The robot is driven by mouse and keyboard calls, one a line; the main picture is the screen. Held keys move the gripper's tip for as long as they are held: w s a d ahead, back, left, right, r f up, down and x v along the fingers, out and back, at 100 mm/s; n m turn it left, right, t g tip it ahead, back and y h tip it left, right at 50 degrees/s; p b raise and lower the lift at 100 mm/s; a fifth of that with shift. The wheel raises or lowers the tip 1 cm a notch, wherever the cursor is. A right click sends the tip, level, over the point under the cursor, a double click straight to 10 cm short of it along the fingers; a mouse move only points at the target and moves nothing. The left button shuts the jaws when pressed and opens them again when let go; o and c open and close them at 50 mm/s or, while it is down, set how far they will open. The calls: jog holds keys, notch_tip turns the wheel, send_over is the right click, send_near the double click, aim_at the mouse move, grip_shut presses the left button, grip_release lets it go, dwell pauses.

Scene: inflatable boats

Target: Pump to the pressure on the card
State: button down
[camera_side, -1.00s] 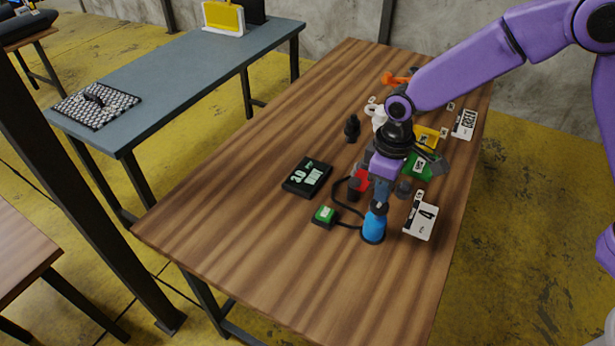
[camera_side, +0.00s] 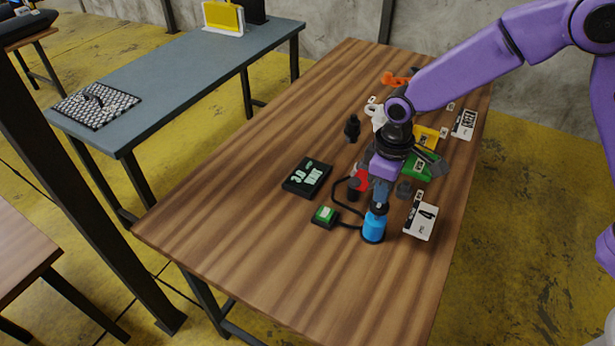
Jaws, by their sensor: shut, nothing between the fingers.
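A blue pump (camera_side: 374,227) stands upright near the table's right side. My gripper (camera_side: 380,203) points down right over its top, fingers shut; whether the tips touch the pump is hard to tell. A white card (camera_side: 421,221) with a large "4" lies right of the pump. A black display box (camera_side: 307,178) lies to the left with pale lettering, seemingly a number over "WAIT"; the digits are small and hard to read. A small black box with a green top (camera_side: 324,215) sits left of the pump, with black hose beside it.
Behind my gripper are a red and black piece (camera_side: 357,184), a green block (camera_side: 420,168), a yellow block (camera_side: 427,138), an orange item (camera_side: 395,79) and another white card (camera_side: 464,124). A black fitting (camera_side: 352,128) stands alone. The table's front left is clear.

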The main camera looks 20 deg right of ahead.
jog(key=shift+f, duration=1.85)
jog(key=shift+r, duration=2.05)
